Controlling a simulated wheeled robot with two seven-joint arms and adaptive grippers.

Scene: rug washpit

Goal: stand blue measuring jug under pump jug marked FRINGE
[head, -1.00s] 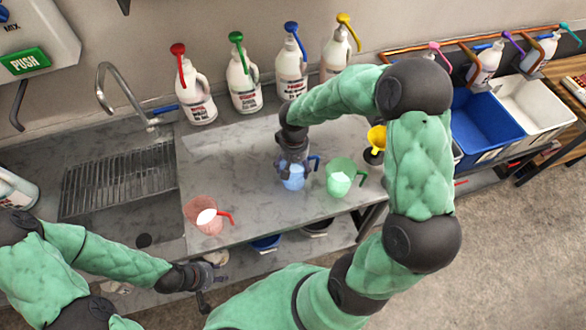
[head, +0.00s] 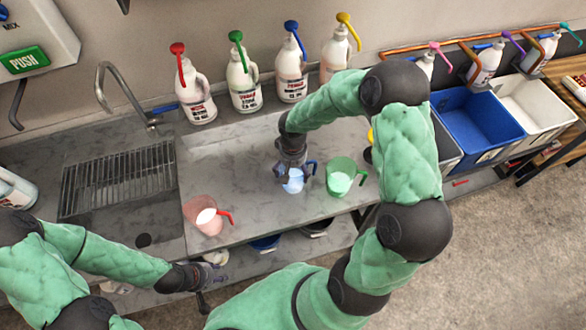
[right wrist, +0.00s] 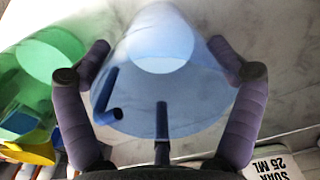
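The blue measuring jug (head: 293,182) is on or just above the counter, in front of the pump jugs. My right gripper (head: 290,168) is over it from above. In the right wrist view the jug (right wrist: 160,85) sits between the two fingers, which close in on its sides. The pump jugs have red (head: 196,90), green (head: 243,85), blue (head: 291,70) and yellow (head: 335,55) spouts. Their labels are too small to read, so I cannot tell which says FRINGE. My left gripper (head: 203,290) is low at the counter's front edge, its fingers unclear.
A green jug (head: 341,178) stands close right of the blue jug, and a red jug (head: 204,215) stands to the left. A sink with a drainer (head: 120,180) is further left. A blue bin (head: 478,120) is at the right. Counter between jugs and pumps is clear.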

